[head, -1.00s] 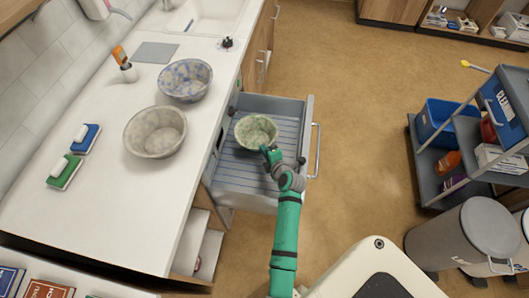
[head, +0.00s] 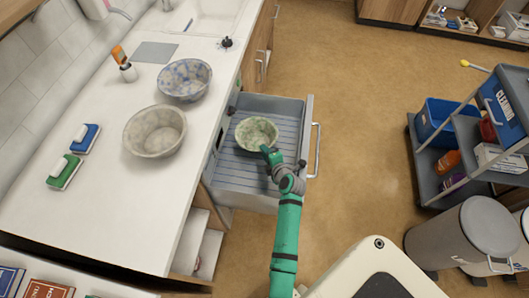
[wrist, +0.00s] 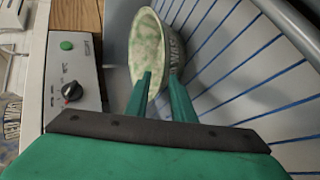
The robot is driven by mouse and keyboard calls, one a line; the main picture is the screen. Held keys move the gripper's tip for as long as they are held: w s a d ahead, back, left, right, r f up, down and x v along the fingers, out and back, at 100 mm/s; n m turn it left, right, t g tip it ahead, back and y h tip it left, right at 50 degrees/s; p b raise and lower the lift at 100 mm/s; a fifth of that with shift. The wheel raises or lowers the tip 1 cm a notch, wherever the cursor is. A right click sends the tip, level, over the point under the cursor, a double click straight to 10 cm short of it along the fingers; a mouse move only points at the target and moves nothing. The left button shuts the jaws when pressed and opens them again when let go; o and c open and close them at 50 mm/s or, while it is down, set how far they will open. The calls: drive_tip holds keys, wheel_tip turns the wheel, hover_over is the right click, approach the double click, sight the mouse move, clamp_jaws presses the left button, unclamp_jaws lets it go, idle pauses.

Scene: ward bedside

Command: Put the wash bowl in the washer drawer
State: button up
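The wash bowl (head: 256,130), pale green and mottled, is inside the pulled-out washer drawer (head: 228,170). In the wrist view the bowl (wrist: 146,45) shows its rim edge-on, with dark lettering on its outer wall. My gripper (head: 267,152) is at the bowl's near rim. In the wrist view my gripper's green fingers (wrist: 160,76) stand on either side of the bowl's wall and look closed on it. The drawer's ribbed floor (wrist: 240,75) lies beyond. I cannot tell whether the bowl's base touches the floor.
A blue-speckled bowl (head: 185,79) and a beige bowl (head: 155,131) stand on the counter (head: 105,190). The drawer's handle (head: 316,150) faces open floor. A grey trolley (head: 440,185) and bins (head: 470,235) stand at the right. A control panel (wrist: 73,75) is beside the drawer.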

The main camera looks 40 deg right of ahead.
drive_tip(key=v, duration=0.6)
drive_tip(key=shift+s, duration=0.25)
drive_tip(key=shift+a+r, duration=0.1)
drive_tip(key=shift+r, duration=0.1)
